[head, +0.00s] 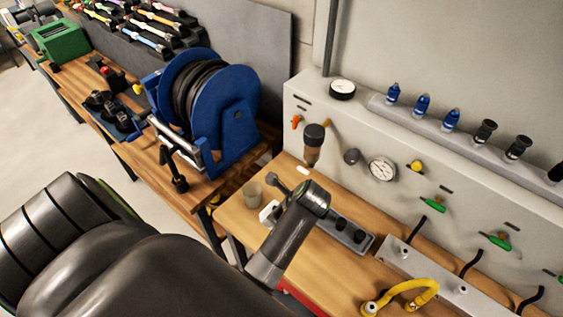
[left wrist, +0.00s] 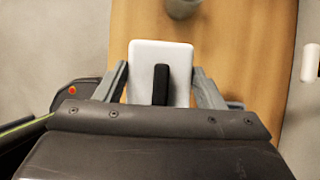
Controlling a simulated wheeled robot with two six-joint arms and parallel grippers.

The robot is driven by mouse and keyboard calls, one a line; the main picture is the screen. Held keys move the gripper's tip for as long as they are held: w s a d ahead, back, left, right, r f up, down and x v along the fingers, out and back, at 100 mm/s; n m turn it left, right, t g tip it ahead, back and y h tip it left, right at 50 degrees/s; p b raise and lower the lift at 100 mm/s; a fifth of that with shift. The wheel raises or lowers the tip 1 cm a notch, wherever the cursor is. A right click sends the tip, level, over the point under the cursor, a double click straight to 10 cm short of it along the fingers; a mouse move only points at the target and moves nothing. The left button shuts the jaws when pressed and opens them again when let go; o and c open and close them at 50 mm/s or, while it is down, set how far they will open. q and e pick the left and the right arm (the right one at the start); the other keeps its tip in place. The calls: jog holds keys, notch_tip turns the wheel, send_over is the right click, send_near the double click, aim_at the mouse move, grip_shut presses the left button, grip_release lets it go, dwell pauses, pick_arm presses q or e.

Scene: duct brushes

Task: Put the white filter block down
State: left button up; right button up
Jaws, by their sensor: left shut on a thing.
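The white filter block (left wrist: 160,54) is a white rectangular piece with a black bar on it. It sits between the two grey fingers of my left gripper (left wrist: 161,70) in the left wrist view. The gripper is shut on it, over the wooden bench top (left wrist: 233,60). I cannot tell whether the block touches the wood. In the head view a small white patch (head: 268,212) shows beside my dark arm, possibly the block; the arm hides most of that area. My right gripper is not in view.
A translucent cup (head: 251,193) stands nearby on the bench. A grey tray with black parts (head: 345,235) and a yellow hose (head: 405,292) lie to the right. A grey panel with gauges (head: 383,169) stands behind. A blue hose reel (head: 238,125) stands on the bench at left.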

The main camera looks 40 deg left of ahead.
pick_arm(q)
notch_tip(320, 180, down, 2)
notch_tip(320, 180, down, 4)
jog(key=shift+r+p, duration=0.1)
jog(key=shift+p, duration=0.3)
jog(key=shift+f, duration=0.35)
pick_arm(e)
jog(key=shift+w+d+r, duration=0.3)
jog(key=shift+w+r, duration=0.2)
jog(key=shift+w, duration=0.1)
pick_arm(q)
jog(key=o, duration=1)
jog(key=shift+f, duration=0.1)
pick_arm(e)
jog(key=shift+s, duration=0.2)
